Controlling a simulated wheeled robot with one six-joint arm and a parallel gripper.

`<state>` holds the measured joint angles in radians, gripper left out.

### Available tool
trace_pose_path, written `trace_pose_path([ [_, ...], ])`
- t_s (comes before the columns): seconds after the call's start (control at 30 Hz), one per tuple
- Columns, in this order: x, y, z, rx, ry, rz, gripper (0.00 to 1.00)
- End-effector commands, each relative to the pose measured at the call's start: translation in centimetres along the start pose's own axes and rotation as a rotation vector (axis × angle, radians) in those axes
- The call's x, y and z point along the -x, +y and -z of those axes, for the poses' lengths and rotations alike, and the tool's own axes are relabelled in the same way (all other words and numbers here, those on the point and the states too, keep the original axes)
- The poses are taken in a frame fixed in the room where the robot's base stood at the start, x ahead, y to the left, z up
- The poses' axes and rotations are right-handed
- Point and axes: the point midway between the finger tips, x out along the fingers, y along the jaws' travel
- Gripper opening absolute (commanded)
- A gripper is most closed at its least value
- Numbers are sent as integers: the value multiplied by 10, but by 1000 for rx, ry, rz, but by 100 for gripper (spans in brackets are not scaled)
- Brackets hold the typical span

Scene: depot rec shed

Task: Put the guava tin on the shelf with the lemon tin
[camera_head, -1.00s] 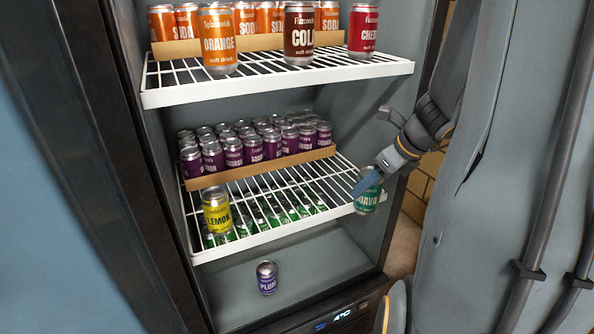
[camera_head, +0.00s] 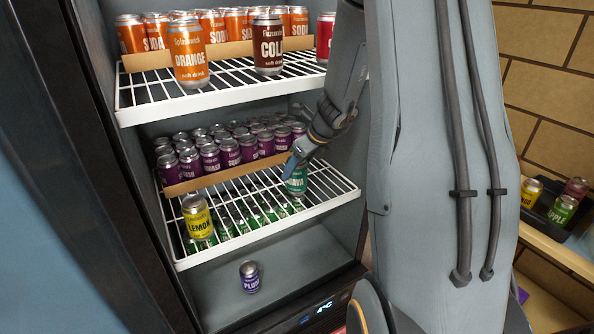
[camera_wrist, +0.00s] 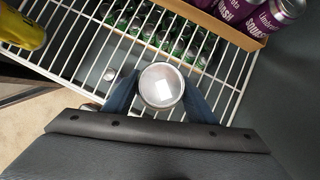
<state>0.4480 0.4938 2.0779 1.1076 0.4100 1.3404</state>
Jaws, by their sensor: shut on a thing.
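The green guava tin (camera_head: 297,183) is upright in my gripper (camera_head: 291,165), over the right part of the middle wire shelf (camera_head: 262,229). In the wrist view the gripper (camera_wrist: 160,92) has a blue finger on each side of the tin's silver top (camera_wrist: 161,86), shut on it. I cannot tell whether the tin's base touches the shelf wires. The yellow lemon tin (camera_head: 198,217) stands upright at the front left of the same shelf. It also shows at the top left of the wrist view (camera_wrist: 20,30).
Purple squash tins (camera_head: 229,152) fill the back of the middle shelf behind a cardboard strip (camera_head: 222,177). Orange and cola tins stand on the upper shelf (camera_head: 215,92). A plum tin (camera_head: 249,277) stands on the fridge floor. The shelf front between lemon and guava is clear.

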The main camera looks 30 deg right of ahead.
Motion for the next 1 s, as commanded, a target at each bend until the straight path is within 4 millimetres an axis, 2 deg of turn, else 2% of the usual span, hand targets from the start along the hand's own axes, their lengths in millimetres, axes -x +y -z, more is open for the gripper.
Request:
trace_pose_path([
  [0.13,-13,-1,7,1,-1,2,17],
  [0.53,-17,-1,9,1,-2,2,17],
  [0.57,-17,-1,10,1,-1,1,54],
  [0.63,-16,-1,9,1,-1,1,66],
  [0.67,-16,-1,9,1,-1,1,70],
  [1.0,-14,-1,8,1,-1,1,70],
])
